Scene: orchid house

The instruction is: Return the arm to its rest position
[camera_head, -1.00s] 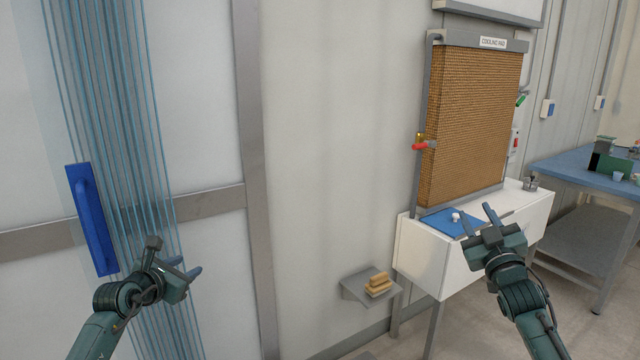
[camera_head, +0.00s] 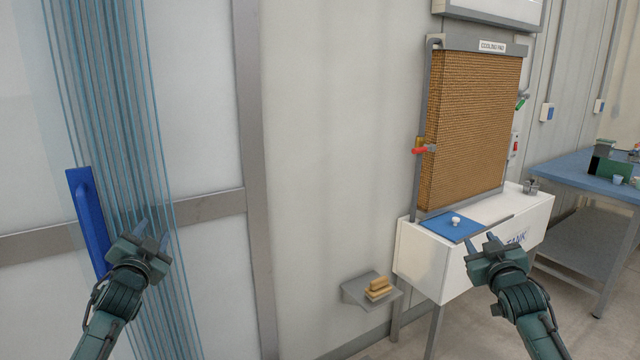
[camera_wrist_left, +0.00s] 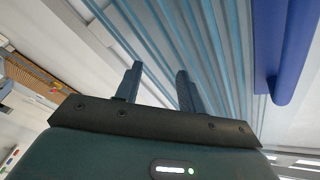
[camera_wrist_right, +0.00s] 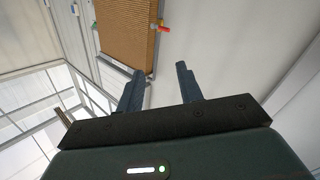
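My left gripper (camera_head: 151,241) is in front of the clear blue strip curtain (camera_head: 105,120), just right of the blue door handle (camera_head: 88,222). Its two fingers stand apart with nothing between them, as the left wrist view (camera_wrist_left: 158,85) also shows. My right gripper (camera_head: 481,243) is in front of the white tank (camera_head: 425,262) below the cooling pad (camera_head: 470,130). Its fingers are apart and empty, also in the right wrist view (camera_wrist_right: 160,85). Both arms come up from the bottom of the head view, fingers pointing up and away.
A small grey wall shelf (camera_head: 356,294) holds several tan blocks (camera_head: 378,288). A blue lid (camera_head: 440,228) with a white knob (camera_head: 456,221) lies on the tank. A red-handled valve (camera_head: 419,150) sits beside the pad. A blue-topped table (camera_head: 575,169) stands at the right.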

